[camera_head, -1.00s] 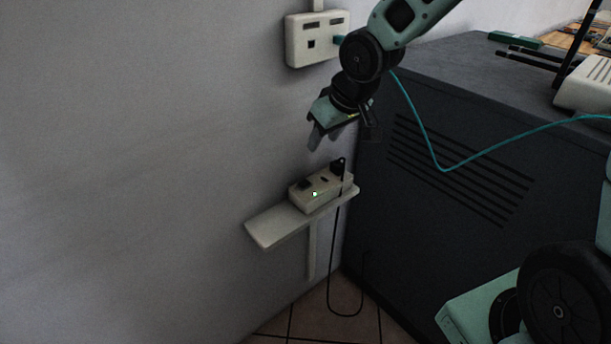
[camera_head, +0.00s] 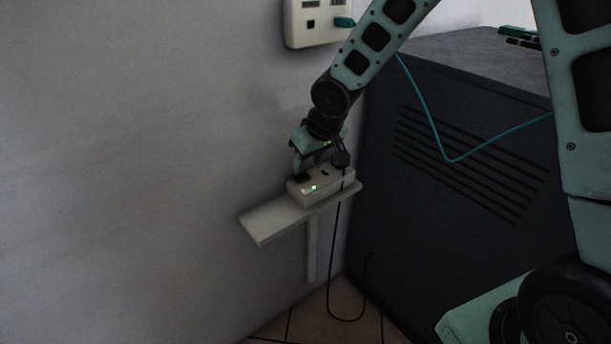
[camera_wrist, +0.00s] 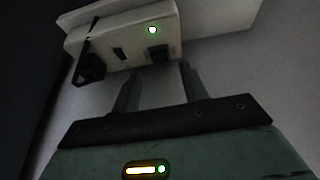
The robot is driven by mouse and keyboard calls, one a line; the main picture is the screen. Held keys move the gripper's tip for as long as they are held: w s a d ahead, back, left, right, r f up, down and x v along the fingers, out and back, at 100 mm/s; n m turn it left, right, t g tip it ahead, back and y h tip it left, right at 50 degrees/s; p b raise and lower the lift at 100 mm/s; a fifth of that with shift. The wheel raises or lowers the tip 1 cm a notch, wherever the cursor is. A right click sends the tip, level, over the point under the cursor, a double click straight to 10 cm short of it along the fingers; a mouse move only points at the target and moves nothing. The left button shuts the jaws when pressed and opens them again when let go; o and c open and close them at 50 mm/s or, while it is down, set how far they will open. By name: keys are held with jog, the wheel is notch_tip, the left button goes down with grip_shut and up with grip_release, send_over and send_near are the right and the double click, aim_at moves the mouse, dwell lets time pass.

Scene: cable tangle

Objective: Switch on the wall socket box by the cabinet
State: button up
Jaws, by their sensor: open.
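The socket box (camera_head: 322,187) is pale and sits on a small wall shelf beside the dark cabinet. A green light (camera_head: 313,188) glows on its front. It also shows in the wrist view (camera_wrist: 130,28), with its green light lit. A black switch (camera_wrist: 158,54) lies in front of my fingers there. A black plug (camera_wrist: 90,66) sits in the box at its other end. My gripper (camera_head: 302,170) is open and empty, fingers pointing down at the switch end of the box. In the wrist view my fingertips (camera_wrist: 160,76) are close to the switch; I cannot tell whether they touch it.
The shelf (camera_head: 265,222) has bare room left of the box. The dark cabinet (camera_head: 450,220) stands close on the right. A black cable (camera_head: 331,270) hangs from the plug to the floor. A second wall socket (camera_head: 312,28) with a teal plug (camera_head: 344,22) is above.

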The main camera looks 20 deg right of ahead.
aim_at(303, 175)
jog(key=shift+b+x, duration=0.45)
jog(key=shift+x, duration=1.5)
grip_shut()
jog(key=b, duration=0.3)
jog(key=shift+a+f+h, duration=0.15)
jog(key=shift+f+h, duration=0.15)
jog(key=h+b, duration=0.1)
jog(key=b, duration=0.1)
jog(key=shift+s+a+b, duration=0.1)
jog(key=shift+s+b, duration=0.05)
jog(key=shift+b, duration=0.25)
jog(key=shift+r, duration=0.3)
